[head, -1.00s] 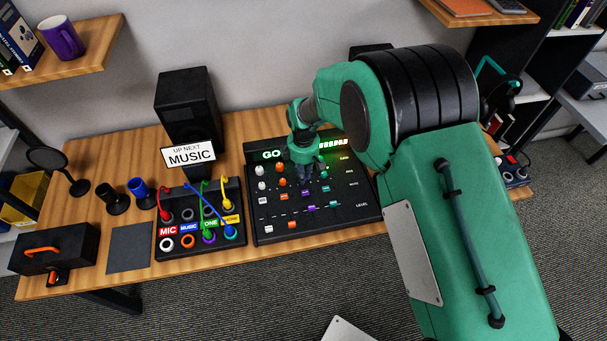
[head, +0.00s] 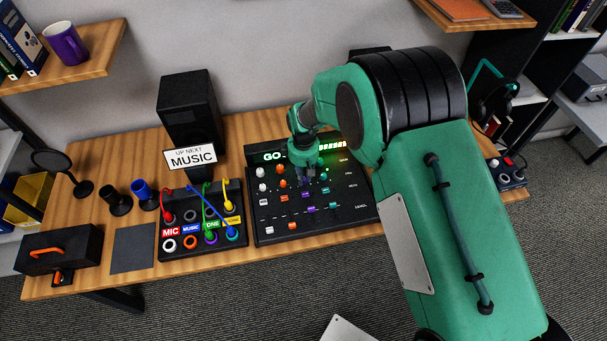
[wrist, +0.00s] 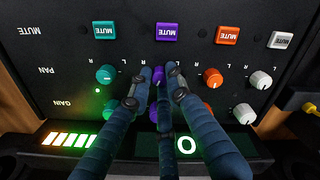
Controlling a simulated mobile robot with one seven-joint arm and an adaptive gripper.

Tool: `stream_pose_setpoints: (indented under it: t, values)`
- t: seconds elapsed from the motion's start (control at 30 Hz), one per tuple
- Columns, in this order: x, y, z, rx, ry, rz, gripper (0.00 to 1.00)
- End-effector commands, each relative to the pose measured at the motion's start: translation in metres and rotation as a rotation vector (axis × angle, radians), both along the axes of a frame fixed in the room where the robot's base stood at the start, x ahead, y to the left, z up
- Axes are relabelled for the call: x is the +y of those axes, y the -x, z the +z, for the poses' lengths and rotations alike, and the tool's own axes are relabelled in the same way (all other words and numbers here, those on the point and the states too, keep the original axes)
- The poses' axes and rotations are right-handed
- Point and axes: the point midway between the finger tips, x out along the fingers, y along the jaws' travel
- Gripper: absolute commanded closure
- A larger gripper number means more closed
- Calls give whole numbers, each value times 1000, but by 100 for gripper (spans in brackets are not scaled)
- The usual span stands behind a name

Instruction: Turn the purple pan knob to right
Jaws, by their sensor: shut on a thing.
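The mixer (head: 262,227) stands on the desk, with rows of white, orange, purple and teal controls. In the wrist view, the purple pan knob (wrist: 158,76) sits in the PAN row between the teal pan knob (wrist: 106,75) and the orange pan knob (wrist: 212,77). My gripper (wrist: 159,73) is shut on the purple pan knob, with a fingertip on each side of it. The fingers partly hide the knob, so its pointer angle cannot be told. In the head view, my gripper (head: 309,180) is low over the mixer and hides most of the knob.
The purple mute button (wrist: 167,32) lies beyond the fingertips. Purple, orange (wrist: 205,108) and white gain knobs are close to my fingers. A patch box (head: 165,254) with coloured cables stands left of the mixer. A speaker (head: 190,105) and a MUSIC sign (head: 190,158) stand behind.

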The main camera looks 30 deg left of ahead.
Motion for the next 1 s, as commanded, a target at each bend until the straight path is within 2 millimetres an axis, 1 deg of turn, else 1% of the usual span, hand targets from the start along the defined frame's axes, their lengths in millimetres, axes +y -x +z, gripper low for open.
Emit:
stream_pose_setpoints:
  t: [1.0]
  values:
    - [0, 0, 1, 0, 0, -953, 100]
